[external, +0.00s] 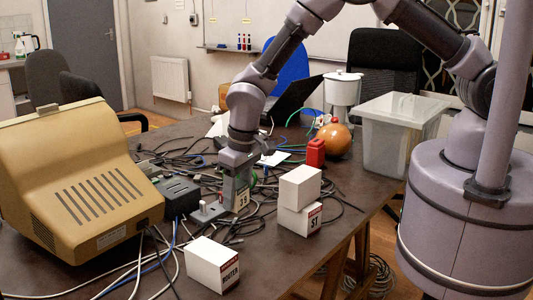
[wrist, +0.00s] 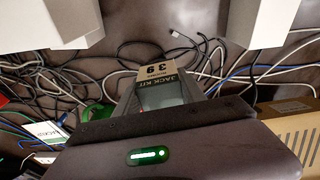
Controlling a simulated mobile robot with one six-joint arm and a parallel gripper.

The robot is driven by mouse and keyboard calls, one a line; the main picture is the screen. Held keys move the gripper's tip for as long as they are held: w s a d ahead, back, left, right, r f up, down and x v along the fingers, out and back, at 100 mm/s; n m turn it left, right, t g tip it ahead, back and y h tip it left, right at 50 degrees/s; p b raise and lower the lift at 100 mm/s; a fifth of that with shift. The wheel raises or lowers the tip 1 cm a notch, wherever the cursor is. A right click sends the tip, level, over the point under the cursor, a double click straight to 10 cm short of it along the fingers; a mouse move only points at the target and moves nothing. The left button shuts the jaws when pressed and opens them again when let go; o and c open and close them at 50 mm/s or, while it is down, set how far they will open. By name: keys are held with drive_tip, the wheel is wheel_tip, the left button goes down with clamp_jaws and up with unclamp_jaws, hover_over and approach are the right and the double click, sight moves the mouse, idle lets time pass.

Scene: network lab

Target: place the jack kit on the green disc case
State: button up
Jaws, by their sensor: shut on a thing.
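The jack kit (external: 242,199) is a small box with a pale label marked 39. It is upright under my gripper (external: 237,170), among dark cables on the table. In the wrist view the jack kit (wrist: 156,77) stands between the jaws of my gripper (wrist: 160,103), which is shut on it. I cannot tell whether its base touches the table. A green rounded thing (wrist: 101,110) shows just left of it in the wrist view, partly hidden by my gripper. I cannot make out whether this is the green disc case.
Two stacked white boxes (external: 299,188) and a white router box (external: 212,265) stand nearer the camera. A beige monitor (external: 80,180) fills the left. A red container (external: 316,152), an orange round vase (external: 335,139) and a clear bin (external: 398,132) stand right. Cables cover the middle.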

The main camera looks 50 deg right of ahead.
wheel_tip(320, 180, up, 3)
drive_tip(key=shift+f, duration=0.2)
drive_tip(key=shift+d, duration=0.15)
drive_tip(key=shift+m, duration=0.9)
drive_tip(key=w+d+f, duration=0.1)
drive_tip(key=w+d, duration=0.1)
drive_tip(key=d, duration=0.8)
drive_tip(key=w+d+f+b, duration=0.1)
drive_tip(key=d, duration=1)
drive_tip(key=w+d+f+b, duration=0.1)
drive_tip(key=w+d, duration=0.1)
drive_tip(key=d, duration=0.9)
drive_tip(key=shift+w+f, duration=0.3)
drive_tip(key=shift+f, duration=0.1)
drive_tip(key=b, duration=0.4)
hover_over(261, 164)
drive_tip(key=shift+s+f, duration=0.45)
drive_tip(key=shift+f, duration=0.4)
drive_tip(key=shift+w, duration=0.2)
wheel_tip(261, 164, down, 4)
drive_tip(key=shift+r+b, duration=0.25)
drive_tip(key=shift+b, duration=0.55)
drive_tip(key=shift+r, duration=0.15)
drive_tip(key=o, duration=1.5)
drive_tip(key=shift+c, duration=0.2)
